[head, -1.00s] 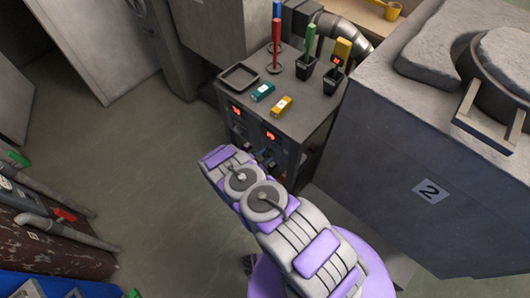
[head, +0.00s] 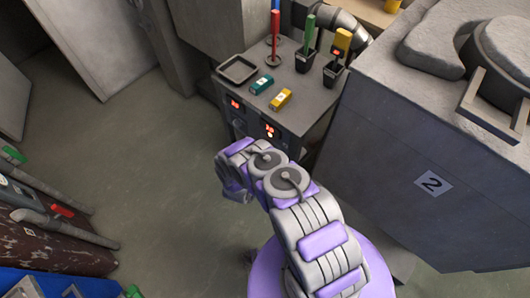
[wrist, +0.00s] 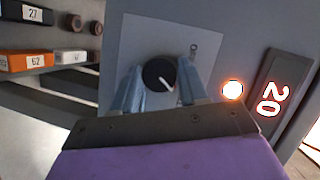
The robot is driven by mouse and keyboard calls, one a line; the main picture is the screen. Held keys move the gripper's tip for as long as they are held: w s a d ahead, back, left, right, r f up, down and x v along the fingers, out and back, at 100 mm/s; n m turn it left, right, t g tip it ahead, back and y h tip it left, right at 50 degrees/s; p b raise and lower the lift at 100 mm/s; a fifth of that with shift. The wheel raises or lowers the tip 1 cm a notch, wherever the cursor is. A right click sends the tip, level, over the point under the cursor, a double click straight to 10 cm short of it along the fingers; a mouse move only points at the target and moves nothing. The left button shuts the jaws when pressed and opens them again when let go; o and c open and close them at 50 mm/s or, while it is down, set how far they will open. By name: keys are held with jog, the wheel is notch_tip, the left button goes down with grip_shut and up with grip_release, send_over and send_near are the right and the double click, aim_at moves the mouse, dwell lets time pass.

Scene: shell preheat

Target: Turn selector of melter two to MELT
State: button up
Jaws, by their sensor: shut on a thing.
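The selector (wrist: 158,73) is a round dark knob with a pale pointer on a grey panel in the wrist view. Its pointer slants to the lower right of the picture. A lit orange lamp (wrist: 232,90) and a display reading 20 (wrist: 272,100) are to the right of the knob. In the head view my arm hides the selector. Melter two (head: 432,184) is the large grey block marked 2.
The control cabinet (head: 322,104) carries a tray (head: 237,69), a teal block (head: 262,84), a yellow block (head: 281,99) and upright coloured tools. Its front has lit red displays (head: 269,130). Pipes and a blue bin (head: 40,284) are at left. The floor between is clear.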

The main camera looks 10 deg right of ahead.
jog(key=shift+s+d+f+m+t+b, duration=0.1)
jog(key=shift+f+m+t+b, duration=0.1)
jog(key=shift+m+t+b, duration=0.55)
jog(key=shift+m+g, duration=0.25)
jog(key=shift+s, duration=0.1)
jog(key=o, duration=0.8)
jog(key=shift+o, duration=1.2)
jog(key=v, duration=1.7)
jog(key=shift+a, duration=0.2)
jog(key=shift+f, duration=0.1)
